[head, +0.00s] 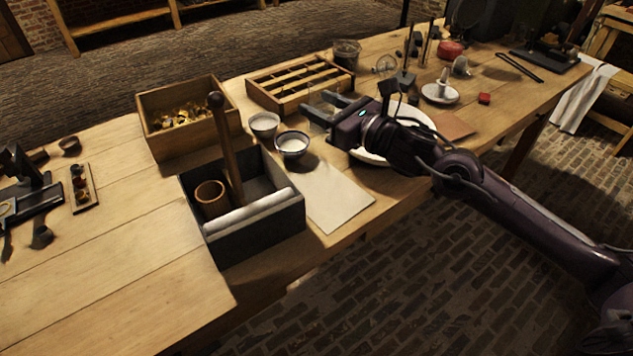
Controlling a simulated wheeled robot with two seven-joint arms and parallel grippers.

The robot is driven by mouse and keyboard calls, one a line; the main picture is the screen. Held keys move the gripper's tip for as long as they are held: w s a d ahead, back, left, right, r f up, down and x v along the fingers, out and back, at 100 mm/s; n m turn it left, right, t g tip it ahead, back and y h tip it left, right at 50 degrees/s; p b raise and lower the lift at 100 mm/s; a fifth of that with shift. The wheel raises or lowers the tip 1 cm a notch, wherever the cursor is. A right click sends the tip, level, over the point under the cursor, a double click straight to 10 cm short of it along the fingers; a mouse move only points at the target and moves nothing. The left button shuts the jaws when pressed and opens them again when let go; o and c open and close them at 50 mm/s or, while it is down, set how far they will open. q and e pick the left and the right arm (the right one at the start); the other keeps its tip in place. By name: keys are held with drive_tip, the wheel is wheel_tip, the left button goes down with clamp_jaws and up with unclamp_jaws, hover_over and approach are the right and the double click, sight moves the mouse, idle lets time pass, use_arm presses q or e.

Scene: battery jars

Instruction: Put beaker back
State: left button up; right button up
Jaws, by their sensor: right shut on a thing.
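My right gripper (320,106) reaches in from the right over the table and is shut on a clear glass beaker (317,121). The beaker shows only faintly between the fingers, and part of it is hidden by them. It is just in front of the wooden divided tray (291,109) and right of two small bowls. I cannot tell whether its base touches the table. My left gripper is not in view.
A dark caddy (262,231) with a tall wooden handle stands nearer. A white plate (424,120) lies under my right arm. A paper sheet (331,197) lies in front.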

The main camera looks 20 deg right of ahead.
wheel_tip(320, 180, down, 13)
drive_tip(key=shift+f, duration=0.1)
wheel_tip(320, 180, down, 4)
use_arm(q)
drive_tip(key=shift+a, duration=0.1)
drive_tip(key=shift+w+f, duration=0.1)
use_arm(e)
drive_tip(key=shift+f, duration=0.15)
drive_tip(key=o, duration=1.1)
drive_tip(key=shift+c, duration=0.2)
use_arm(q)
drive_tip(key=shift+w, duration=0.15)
